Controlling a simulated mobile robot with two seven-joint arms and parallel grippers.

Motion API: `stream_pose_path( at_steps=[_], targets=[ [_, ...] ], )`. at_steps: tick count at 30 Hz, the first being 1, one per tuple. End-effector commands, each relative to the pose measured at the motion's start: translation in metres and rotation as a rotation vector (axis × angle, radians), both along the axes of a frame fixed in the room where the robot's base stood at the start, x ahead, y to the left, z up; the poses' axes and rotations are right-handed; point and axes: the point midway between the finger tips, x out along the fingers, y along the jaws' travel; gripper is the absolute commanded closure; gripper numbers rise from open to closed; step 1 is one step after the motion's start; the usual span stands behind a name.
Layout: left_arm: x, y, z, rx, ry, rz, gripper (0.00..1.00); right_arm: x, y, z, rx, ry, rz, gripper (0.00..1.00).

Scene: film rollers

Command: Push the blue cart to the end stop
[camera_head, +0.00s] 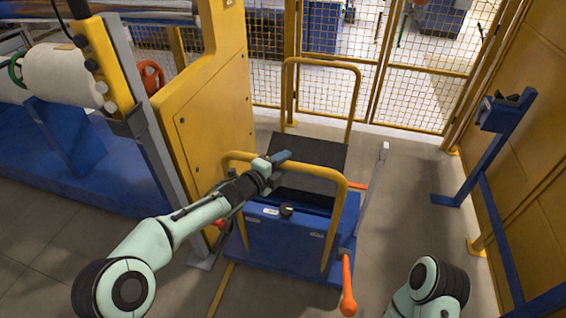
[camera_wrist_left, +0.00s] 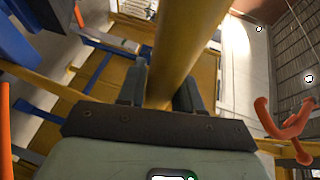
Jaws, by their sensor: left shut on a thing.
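The blue cart (camera_head: 283,238) stands on the floor in the middle of the head view. It has a black top (camera_head: 306,152) and yellow tube handles at its near and far ends. My left gripper (camera_head: 277,168) is shut on the near yellow handle (camera_head: 318,177). In the left wrist view the yellow tube (camera_wrist_left: 178,60) runs between the two fingers of the left gripper (camera_wrist_left: 160,85). My right gripper is out of view; only part of my right arm shows at the lower right. I cannot make out the end stop for certain.
A yellow machine panel (camera_head: 207,120) stands close along the cart's left side. Yellow mesh fencing (camera_head: 345,62) closes off the far side. A grey post (camera_head: 372,190) and an orange-tipped lever (camera_head: 348,290) are at the cart's right. A blue stand (camera_head: 483,165) is farther right, with bare floor between.

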Motion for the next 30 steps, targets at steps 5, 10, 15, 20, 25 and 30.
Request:
stream_pose_path(
  at_steps=[5,10,15,20,25,30],
  targets=[
    [0.001,0.0,0.006,-0.005,-0.01,0.0,1.0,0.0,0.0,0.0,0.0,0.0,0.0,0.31],
    [0.001,0.0,0.006,-0.005,-0.01,0.0,1.0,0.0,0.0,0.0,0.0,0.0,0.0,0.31],
    [0.001,0.0,0.004,-0.004,-0.007,0.0,0.45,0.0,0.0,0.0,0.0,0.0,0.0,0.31],
    [0.0,0.0,0.002,-0.002,-0.004,0.001,0.45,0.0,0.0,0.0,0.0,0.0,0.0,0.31],
    [-0.004,0.005,0.003,-0.001,-0.003,0.001,0.45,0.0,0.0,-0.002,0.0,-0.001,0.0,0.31],
    [-0.024,0.023,0.007,0.001,-0.004,0.003,0.45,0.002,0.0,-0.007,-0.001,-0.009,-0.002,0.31]
  ],
)
